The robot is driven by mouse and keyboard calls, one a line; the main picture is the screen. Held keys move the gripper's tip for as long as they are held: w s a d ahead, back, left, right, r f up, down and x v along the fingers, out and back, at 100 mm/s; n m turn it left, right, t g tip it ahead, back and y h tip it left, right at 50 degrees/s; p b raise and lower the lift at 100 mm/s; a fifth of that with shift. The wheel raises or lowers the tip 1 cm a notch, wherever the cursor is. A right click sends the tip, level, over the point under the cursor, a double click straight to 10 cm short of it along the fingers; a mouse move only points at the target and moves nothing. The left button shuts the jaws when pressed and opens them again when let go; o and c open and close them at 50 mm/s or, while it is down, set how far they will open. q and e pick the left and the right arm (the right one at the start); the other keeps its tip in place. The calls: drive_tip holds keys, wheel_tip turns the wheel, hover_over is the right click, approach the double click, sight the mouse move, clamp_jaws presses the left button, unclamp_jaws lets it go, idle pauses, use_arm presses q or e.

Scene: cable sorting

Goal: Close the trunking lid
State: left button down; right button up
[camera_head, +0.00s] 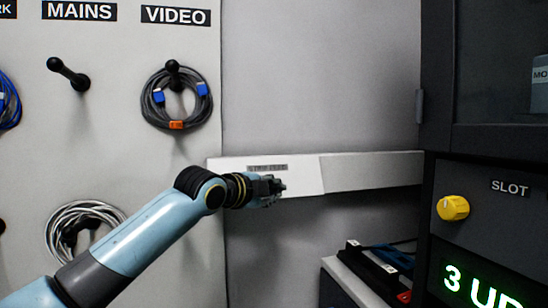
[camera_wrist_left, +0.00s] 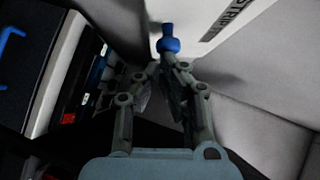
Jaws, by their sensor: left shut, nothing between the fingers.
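The white trunking (camera_head: 375,171) runs level along the grey wall. Its brighter left stretch, which looks like the lid (camera_head: 305,182), carries a small dark label, and a slanted edge marks where it meets the greyer stretch. My left gripper (camera_head: 282,187) is in front of the lid, below the label, and hides part of it. In the left wrist view the gripper (camera_wrist_left: 165,70) is shut and empty. A blue knob (camera_wrist_left: 168,45) shows just beyond its fingertips, close to the pale labelled surface (camera_wrist_left: 245,22). I cannot tell whether they touch. My right gripper is out of view.
A pegboard at left holds a coiled grey cable (camera_head: 148,105) under the VIDEO sign (camera_head: 175,16) and a pale coil (camera_head: 55,222) below. A dark cabinet with a yellow knob (camera_head: 453,208) stands at right. A small bench (camera_head: 345,278) with dark items is lower right.

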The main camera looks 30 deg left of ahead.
use_arm(q)
drive_tip(key=shift+w+a+f+m+t+b, duration=0.6)
drive_tip(key=shift+f+m+t+b, duration=0.2)
drive_tip(key=shift+b, duration=0.75)
drive_tip(key=shift+w+a+f+m+t+b, duration=0.45)
drive_tip(key=shift+a+f+m+t+b, duration=0.35)
drive_tip(key=shift+b, duration=0.7)
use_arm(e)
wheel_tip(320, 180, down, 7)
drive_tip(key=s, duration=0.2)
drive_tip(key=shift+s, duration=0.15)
use_arm(q)
drive_tip(key=shift+d+f, duration=0.1)
drive_tip(key=shift+d, duration=0.05)
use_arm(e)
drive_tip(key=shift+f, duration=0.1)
